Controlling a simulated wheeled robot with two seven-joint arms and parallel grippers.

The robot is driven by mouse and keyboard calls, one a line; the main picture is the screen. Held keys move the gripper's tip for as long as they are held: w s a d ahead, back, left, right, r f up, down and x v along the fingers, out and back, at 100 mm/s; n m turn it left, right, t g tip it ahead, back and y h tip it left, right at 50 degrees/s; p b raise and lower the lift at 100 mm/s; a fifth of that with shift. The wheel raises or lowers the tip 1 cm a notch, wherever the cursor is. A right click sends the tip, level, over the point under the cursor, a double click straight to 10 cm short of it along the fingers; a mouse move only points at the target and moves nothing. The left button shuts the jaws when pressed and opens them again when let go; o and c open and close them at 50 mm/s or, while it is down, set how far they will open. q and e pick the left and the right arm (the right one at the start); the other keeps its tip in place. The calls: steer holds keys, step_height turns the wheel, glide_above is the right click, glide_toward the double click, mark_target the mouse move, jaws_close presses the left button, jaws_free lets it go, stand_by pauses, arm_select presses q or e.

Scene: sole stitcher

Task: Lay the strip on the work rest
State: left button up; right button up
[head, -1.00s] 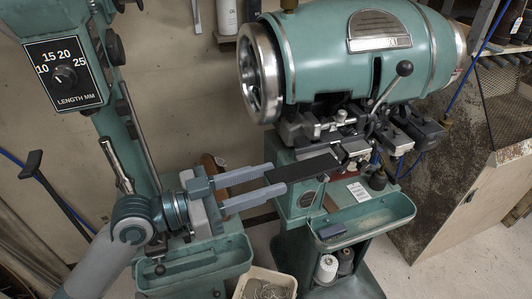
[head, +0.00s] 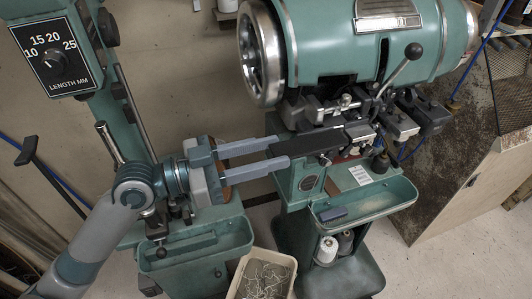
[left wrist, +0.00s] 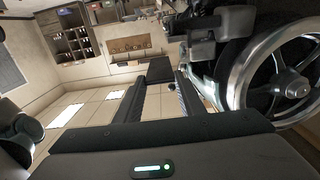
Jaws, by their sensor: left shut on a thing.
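The dark flat strip (head: 312,143) sticks out from the fingertips of my left gripper (head: 281,153), which is shut on its near end. In the left wrist view the strip (left wrist: 160,70) shows beyond the two fingers of the left gripper (left wrist: 160,92). The strip's far end reaches the metal parts at the front of the green stitcher (head: 370,40). A pale metal block (head: 360,132), which may be the work rest, is beside that end. I cannot tell whether the strip touches it or hovers above. My right gripper is not in view.
A green tray (head: 372,203) with a dark blue block (head: 333,214) projects below the stitcher head. A black-knobbed lever (head: 400,70) stands above the metal parts. A bin of wire-like pieces (head: 262,275) is on the floor. A green post with a length dial (head: 54,60) stands at left.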

arm_select(q)
steer(key=shift+w+d+f, duration=0.1)
steer(key=shift+w+d+f+b, duration=0.2)
steer(key=shift+w+f+b, duration=0.1)
steer(key=shift+w, duration=0.3)
steer(key=shift+w+d+f+b, duration=0.25)
steer(key=shift+w+f+b, duration=0.1)
steer(key=shift+w, duration=0.3)
steer(key=shift+w+d+f+b, duration=0.2)
steer(key=shift+w+f+b, duration=0.1)
steer(key=shift+w, duration=0.3)
steer(key=shift+w+d+f+b, duration=0.25)
steer(key=shift+w+d+f, duration=0.1)
steer(key=shift+d, duration=0.25)
steer(key=shift+w+d+f+b, duration=0.25)
steer(key=shift+w+d+f, duration=0.05)
steer(key=shift+d, duration=0.3)
steer(key=o, duration=0.9)
steer(key=shift+s, duration=0.1)
steer(key=shift+a+f, duration=0.1)
steer(key=shift+a, duration=0.1)
